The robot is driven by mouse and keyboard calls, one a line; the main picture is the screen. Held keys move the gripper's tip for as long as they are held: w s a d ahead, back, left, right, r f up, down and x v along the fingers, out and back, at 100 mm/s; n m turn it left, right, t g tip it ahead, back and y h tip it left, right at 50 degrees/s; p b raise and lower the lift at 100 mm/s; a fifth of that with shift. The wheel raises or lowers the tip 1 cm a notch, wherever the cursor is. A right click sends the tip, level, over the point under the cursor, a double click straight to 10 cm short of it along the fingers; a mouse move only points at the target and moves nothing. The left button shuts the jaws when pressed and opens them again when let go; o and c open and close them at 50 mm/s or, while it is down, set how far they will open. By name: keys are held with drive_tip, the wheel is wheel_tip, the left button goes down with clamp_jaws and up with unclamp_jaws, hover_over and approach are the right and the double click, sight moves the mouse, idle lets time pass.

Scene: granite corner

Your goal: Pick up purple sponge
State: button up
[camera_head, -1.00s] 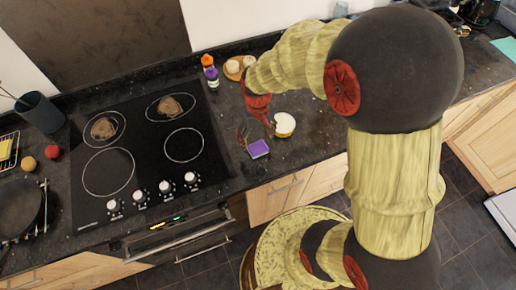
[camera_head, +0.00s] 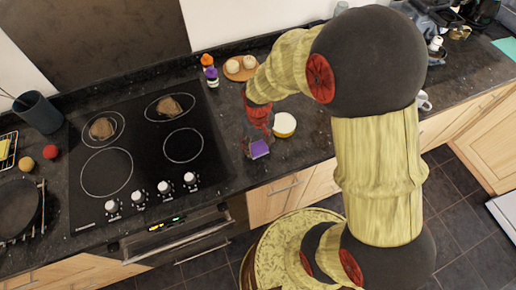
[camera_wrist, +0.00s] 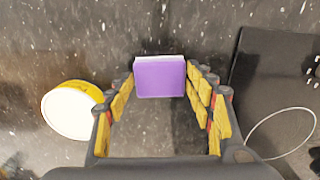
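The purple sponge (camera_head: 259,149) lies on the dark granite counter near its front edge, right of the cooktop. In the wrist view the sponge (camera_wrist: 160,77) shows its purple face and a pale edge, ahead between my fingertips. My gripper (camera_head: 256,142) is just above the sponge in the head view, pointing down. In the wrist view my gripper (camera_wrist: 163,85) is open, with its yellow-padded fingers to either side of the sponge and dark gaps between. I cannot tell whether the fingers touch it.
A round white-topped yellow container (camera_head: 284,124) stands close to the right of my gripper. The black cooktop (camera_head: 148,140) lies to the left.

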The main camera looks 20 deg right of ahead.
sight(257, 149)
drive_tip(key=c, duration=0.4)
drive_tip(key=shift+r, duration=0.1)
drive_tip(key=shift+r, duration=0.25)
drive_tip(key=r, duration=0.2)
drive_tip(key=r+p, duration=0.1)
drive_tip(key=shift+s+a+r, duration=0.2)
drive_tip(key=shift+a+r, duration=0.05)
drive_tip(key=s+a+r, duration=0.2)
drive_tip(key=s+r, duration=0.1)
drive_tip(key=s+a+r+p, duration=0.1)
drive_tip(key=s+a+r, duration=0.2)
drive_tip(key=s, duration=0.1)
drive_tip(key=s+a+r+p, duration=0.1)
drive_tip(key=s+a+r, duration=0.1)
drive_tip(key=s+a, duration=0.1)
drive_tip(key=shift+s+a+r, duration=0.15)
drive_tip(key=shift+s+r, duration=0.1)
drive_tip(key=shift+r, duration=0.15)
